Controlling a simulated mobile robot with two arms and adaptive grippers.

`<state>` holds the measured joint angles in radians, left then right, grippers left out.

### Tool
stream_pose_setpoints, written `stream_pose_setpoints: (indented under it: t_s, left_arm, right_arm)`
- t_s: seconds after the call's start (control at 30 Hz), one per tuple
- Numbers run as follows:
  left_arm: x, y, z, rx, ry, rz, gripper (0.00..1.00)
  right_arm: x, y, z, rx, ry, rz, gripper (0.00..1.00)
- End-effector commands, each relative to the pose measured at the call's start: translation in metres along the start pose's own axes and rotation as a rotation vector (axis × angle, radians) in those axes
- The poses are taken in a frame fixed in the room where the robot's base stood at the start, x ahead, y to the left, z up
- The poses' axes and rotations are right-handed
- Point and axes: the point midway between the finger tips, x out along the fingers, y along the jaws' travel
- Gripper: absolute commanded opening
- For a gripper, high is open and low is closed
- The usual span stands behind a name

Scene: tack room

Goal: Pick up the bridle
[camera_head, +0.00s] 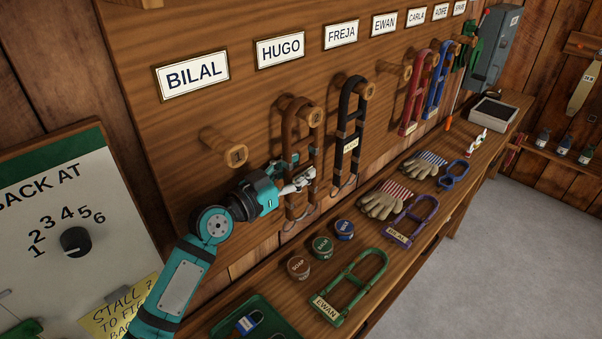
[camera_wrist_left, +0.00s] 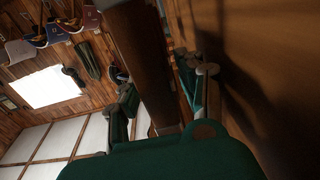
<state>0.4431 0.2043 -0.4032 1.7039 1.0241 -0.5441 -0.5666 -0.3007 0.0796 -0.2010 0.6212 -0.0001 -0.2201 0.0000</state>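A brown bridle (camera_head: 291,150) hangs on a peg under the HUGO sign. My left gripper (camera_head: 301,181) is at its lower half, with the fingers by the straps. In the left wrist view a brown strap (camera_wrist_left: 140,60) runs between the spread fingers (camera_wrist_left: 160,105); a gap shows beside it, so the gripper looks open around it. A black bridle (camera_head: 349,125) hangs to the right under FREJA. Red (camera_head: 414,95) and blue (camera_head: 437,85) bridles hang farther along. A green bridle (camera_head: 350,290) tagged EWAN and a purple one (camera_head: 412,222) lie on the bench. My right gripper is out of view.
Peg 1 (camera_head: 236,156) under BILAL is empty. The bench (camera_head: 280,295) holds round tins (camera_head: 322,246), gloves (camera_head: 382,202) and a green tray (camera_head: 275,320). A board with a dial (camera_head: 75,240) stands at left. The grey floor (camera_head: 520,270) at right is clear.

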Motion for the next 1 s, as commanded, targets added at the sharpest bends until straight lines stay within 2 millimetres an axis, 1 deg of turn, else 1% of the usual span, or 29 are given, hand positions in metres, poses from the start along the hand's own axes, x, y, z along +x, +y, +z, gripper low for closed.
stream_pose_setpoints:
  t_s: [0.03,0.1,0.33,0.37,0.63,0.97,1.0]
  left_arm:
    - [0.0059,0.0003,-0.0018,0.000,0.001,0.001,0.38]
    - [0.0099,0.0003,-0.0005,-0.001,-0.001,0.001,0.38]
    - [0.0110,0.0005,0.0003,0.001,-0.001,0.001,0.38]
    - [0.0109,0.0005,0.0003,0.001,-0.001,0.001,0.36]
    - [0.0107,0.0004,0.0004,0.001,-0.001,0.000,0.01]
    - [0.0106,0.0003,0.0004,0.001,-0.001,0.000,0.00]
    - [0.0106,0.0001,-0.0024,0.002,0.005,0.000,0.00]
  right_arm:
    - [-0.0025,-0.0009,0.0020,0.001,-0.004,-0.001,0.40]
    - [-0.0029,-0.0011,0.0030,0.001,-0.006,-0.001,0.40]
    - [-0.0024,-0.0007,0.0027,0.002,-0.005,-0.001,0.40]
    - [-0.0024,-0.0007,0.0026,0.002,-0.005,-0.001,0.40]
    - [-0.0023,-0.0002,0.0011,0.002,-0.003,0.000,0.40]
    - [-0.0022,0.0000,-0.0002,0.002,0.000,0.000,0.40]
    - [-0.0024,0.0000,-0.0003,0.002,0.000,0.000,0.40]
